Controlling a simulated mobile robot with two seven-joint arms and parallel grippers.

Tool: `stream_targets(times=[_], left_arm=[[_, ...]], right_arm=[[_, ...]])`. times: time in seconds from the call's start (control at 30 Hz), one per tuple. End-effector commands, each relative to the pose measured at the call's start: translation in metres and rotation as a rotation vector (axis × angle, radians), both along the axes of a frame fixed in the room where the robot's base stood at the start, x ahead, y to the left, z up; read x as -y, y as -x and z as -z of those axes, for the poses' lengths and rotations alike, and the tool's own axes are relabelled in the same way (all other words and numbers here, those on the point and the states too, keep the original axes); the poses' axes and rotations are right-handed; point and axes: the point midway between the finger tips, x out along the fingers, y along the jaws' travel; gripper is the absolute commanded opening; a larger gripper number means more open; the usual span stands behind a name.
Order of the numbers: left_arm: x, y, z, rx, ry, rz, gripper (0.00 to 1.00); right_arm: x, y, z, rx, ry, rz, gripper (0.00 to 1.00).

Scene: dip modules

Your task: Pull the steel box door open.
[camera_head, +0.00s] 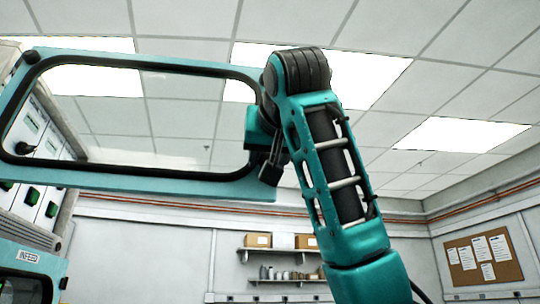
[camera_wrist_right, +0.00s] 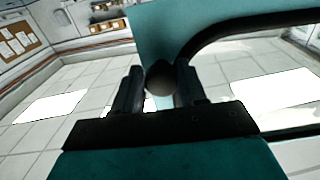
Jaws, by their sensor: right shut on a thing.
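The box door (camera_head: 130,183) is a teal frame with a large clear window, in the upper left of the head view. It stands swung out from the steel box (camera_head: 72,185) at the left edge, so the box front shows through and beside it. My right gripper (camera_head: 270,165) is at the door's right edge. In the right wrist view the fingers of my right gripper (camera_wrist_right: 158,88) are shut on a dark round knob (camera_wrist_right: 159,77) on the teal door (camera_wrist_right: 160,35). The knob is hard to make out in the head view. My left gripper is not in view.
A teal-framed unit labelled INFEED (camera_head: 28,256) is at the lower left. White modules (camera_head: 48,148) with green parts show in the box. A wall shelf (camera_head: 280,250) and a cork board (camera_head: 483,256) are far behind. The space right of my arm looks clear.

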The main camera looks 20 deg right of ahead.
Motion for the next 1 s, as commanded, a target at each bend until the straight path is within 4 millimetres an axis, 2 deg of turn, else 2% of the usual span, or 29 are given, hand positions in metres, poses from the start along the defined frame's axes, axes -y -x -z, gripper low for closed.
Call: stream_targets(times=[0.03,0.07,0.23,0.57,0.77,0.93,1.0], left_arm=[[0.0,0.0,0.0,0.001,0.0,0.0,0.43],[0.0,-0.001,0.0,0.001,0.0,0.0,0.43],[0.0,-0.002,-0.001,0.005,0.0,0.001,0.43],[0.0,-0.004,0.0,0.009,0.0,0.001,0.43],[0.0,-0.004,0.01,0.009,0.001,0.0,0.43],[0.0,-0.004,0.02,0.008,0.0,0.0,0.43],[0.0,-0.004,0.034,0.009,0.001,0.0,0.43]], right_arm=[[-0.003,0.0,0.0,0.001,0.001,-0.009,0.0],[-0.003,0.0,0.0,0.001,0.001,-0.008,0.42],[-0.002,0.0,0.0,0.001,0.001,-0.006,0.58],[-0.003,0.005,0.0,0.002,0.001,-0.003,0.58],[-0.012,0.038,0.001,0.006,0.002,-0.005,0.58],[-0.024,0.079,0.002,0.007,0.002,-0.006,0.58],[-0.026,0.088,0.006,0.004,0.001,-0.004,0.58]])
